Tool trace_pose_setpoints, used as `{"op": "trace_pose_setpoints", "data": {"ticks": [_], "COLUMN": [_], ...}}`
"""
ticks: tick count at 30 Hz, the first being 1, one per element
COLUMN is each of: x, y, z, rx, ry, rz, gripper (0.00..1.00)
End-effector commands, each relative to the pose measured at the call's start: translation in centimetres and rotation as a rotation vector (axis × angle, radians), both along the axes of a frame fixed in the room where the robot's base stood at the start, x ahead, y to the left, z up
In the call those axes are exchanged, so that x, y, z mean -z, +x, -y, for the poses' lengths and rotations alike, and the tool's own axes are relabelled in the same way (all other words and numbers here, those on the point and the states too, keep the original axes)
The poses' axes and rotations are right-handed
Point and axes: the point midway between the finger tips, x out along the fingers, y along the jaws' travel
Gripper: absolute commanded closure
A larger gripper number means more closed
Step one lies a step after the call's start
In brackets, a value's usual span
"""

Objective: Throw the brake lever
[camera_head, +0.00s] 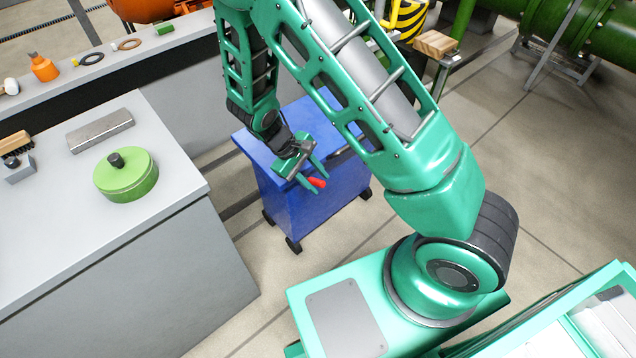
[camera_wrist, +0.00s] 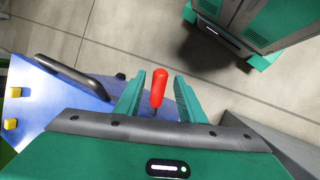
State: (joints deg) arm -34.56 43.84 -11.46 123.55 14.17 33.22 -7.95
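A red lever handle (camera_head: 317,183) shows beside my gripper's fingers at the blue wheeled cabinet (camera_head: 322,205) in the head view. In the wrist view the red handle (camera_wrist: 158,87) stands between the two green fingers, with a gap on each side. My gripper (camera_head: 311,176) is open around the handle, and its fingers (camera_wrist: 156,92) do not appear to touch it. A dark shaft shows just below the red grip; the lever's base is hidden behind my gripper.
A dark bar handle (camera_wrist: 72,75) and yellow knobs (camera_wrist: 12,123) are on the blue cabinet. A grey workbench (camera_head: 110,235) with a green round lid (camera_head: 126,178) stands at left. Open floor (camera_head: 560,170) lies to the right.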

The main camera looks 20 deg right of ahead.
Motion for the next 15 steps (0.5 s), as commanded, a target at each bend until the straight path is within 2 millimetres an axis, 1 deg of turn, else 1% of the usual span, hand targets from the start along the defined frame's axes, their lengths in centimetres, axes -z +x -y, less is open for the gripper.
{"op": "trace_pose_setpoints", "data": {"ticks": [3, 6, 15], "x": [1.2, 1.7, 2.0], "y": [-0.2, -0.3, -0.4], "z": [0.7, 1.0, 1.1], "rx": [0.001, 0.002, 0.001], "ry": [-0.002, -0.002, 0.000], "rz": [-0.001, 0.000, 0.002], "gripper": [0.64, 0.64, 0.64]}}
